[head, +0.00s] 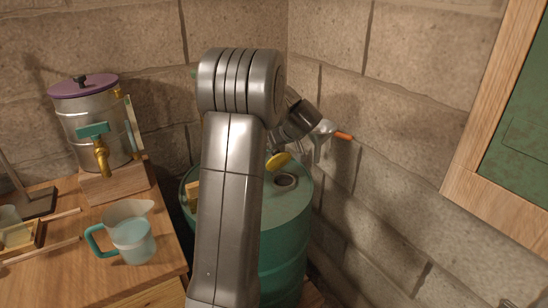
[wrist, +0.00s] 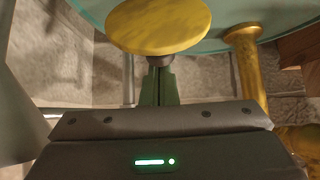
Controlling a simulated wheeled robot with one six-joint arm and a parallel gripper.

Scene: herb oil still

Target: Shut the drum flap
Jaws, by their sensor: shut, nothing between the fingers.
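The green drum (head: 284,240) stands in the corner, partly hidden behind my arm. The yellow flap (head: 277,161) is tilted up behind the opening, so the opening is uncovered. In the wrist view the flap is a yellow disc (wrist: 158,25) just beyond my fingertips, with the drum's teal surface (wrist: 235,18) behind it. My gripper (wrist: 158,72) is shut and empty, its tips close to the disc; I cannot tell whether they touch. My arm hides much of the drum's left side in the head view.
A wooden bench (head: 130,285) on the left holds a metal urn (head: 92,125) with a purple lid and a glass jug (head: 130,232). Stone walls close in behind and to the right. A wooden-framed green cabinet (head: 480,150) juts in at right.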

